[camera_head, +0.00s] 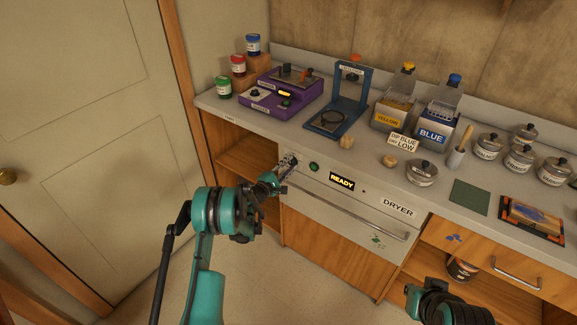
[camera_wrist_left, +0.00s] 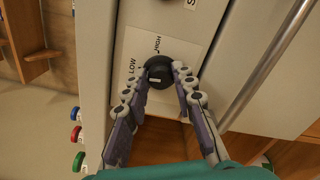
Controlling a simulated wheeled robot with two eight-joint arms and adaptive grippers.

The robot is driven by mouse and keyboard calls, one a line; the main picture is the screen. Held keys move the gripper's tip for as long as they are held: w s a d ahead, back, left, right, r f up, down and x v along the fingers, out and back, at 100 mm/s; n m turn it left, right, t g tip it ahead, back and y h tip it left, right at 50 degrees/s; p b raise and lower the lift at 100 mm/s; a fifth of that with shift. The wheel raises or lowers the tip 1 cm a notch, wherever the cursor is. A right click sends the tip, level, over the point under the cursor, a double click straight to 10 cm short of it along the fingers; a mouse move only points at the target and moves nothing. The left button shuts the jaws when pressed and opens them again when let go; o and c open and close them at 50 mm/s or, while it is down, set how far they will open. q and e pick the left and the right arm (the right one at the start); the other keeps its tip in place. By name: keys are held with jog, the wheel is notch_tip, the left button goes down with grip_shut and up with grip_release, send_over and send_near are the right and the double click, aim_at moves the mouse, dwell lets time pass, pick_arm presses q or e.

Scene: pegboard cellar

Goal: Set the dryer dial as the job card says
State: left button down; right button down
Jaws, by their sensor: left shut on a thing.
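The dryer dial, a round black knob (camera_wrist_left: 158,72) with a pale mark, sits on a white plate lettered LOW and HIGH in the left wrist view. The mark appears to point toward the lower side in that view; its exact setting is unclear. My left gripper (camera_wrist_left: 160,80) is shut on the knob, a finger on each side; in the head view it (camera_head: 289,164) hides the dial. The job card (camera_head: 403,142) stands on the counter and seems to read BLUE and LOW. Of my right arm, dark and teal parts show at the lower right; its fingers (camera_head: 412,298) cannot be made out.
The dryer (camera_head: 345,205) has a READY display (camera_head: 342,181), a green button (camera_head: 314,166) and a long handle (camera_head: 350,215). The counter holds a purple device (camera_head: 283,92), a blue stand (camera_head: 336,112), yellow (camera_head: 392,118) and blue (camera_head: 433,132) containers and several lidded pots.

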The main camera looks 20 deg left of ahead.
pick_arm(q)
jog(key=shift+m, duration=0.6)
jog(key=c, duration=1.3)
grip_release()
jog(key=shift+o, duration=0.2)
jog(key=v, duration=0.7)
jog(key=shift+s, duration=0.25)
